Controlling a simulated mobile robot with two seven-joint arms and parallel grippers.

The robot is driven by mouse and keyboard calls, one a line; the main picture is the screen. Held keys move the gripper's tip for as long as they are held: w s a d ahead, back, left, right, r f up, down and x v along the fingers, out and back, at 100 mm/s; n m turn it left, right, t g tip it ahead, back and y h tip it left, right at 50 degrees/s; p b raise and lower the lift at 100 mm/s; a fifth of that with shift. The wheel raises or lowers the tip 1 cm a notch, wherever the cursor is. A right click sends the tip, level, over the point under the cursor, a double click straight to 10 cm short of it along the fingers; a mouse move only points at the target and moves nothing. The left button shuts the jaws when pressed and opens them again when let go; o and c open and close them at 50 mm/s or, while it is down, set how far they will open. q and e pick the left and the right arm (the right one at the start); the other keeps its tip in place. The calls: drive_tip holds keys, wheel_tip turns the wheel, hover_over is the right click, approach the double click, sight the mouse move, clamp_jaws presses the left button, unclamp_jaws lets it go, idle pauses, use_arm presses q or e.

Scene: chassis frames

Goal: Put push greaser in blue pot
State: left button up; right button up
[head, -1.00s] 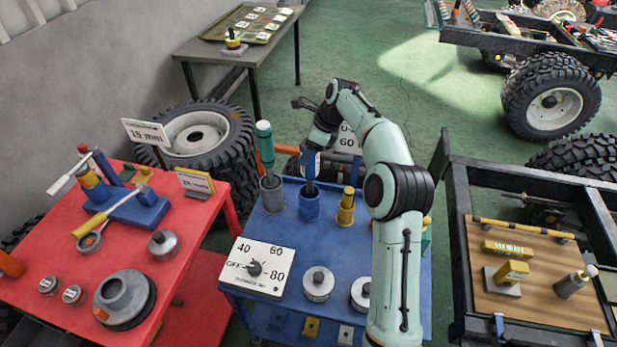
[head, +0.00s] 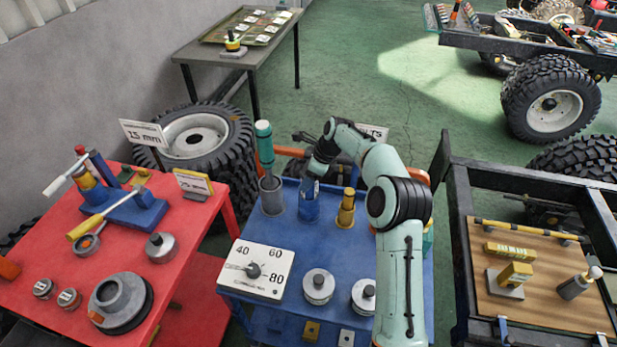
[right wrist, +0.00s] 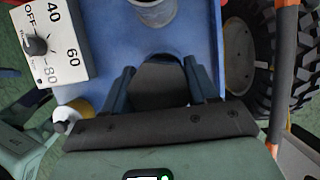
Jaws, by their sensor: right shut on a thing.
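The blue pot (head: 309,210) stands on the blue table between a grey pot and a yellow one. My right gripper (head: 310,188) is right over its mouth, pointing down. In the right wrist view the blue fingers of the right gripper (right wrist: 160,88) are shut on a dark grey thing, taken as the push greaser (right wrist: 160,84). Its lower end is hidden, and in the head view the gripper and pot hide it. How deep it sits in the pot cannot be told. My left gripper is not in view.
A teal-handled tool (head: 264,145) stands in the grey pot (head: 271,196), close left of my gripper. The yellow pot (head: 346,210) is close on the right. A dial box (head: 256,270) and two lidded round tins (head: 318,287) are at the table's front.

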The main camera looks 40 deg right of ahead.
drive_tip(key=shift+w, duration=0.1)
drive_tip(key=o, duration=1.5)
drive_tip(key=shift+f, duration=0.1)
drive_tip(key=shift+c, duration=0.2)
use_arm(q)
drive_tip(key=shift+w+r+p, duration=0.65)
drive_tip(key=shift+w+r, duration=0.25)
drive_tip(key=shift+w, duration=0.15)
use_arm(e)
drive_tip(key=v, duration=1.2)
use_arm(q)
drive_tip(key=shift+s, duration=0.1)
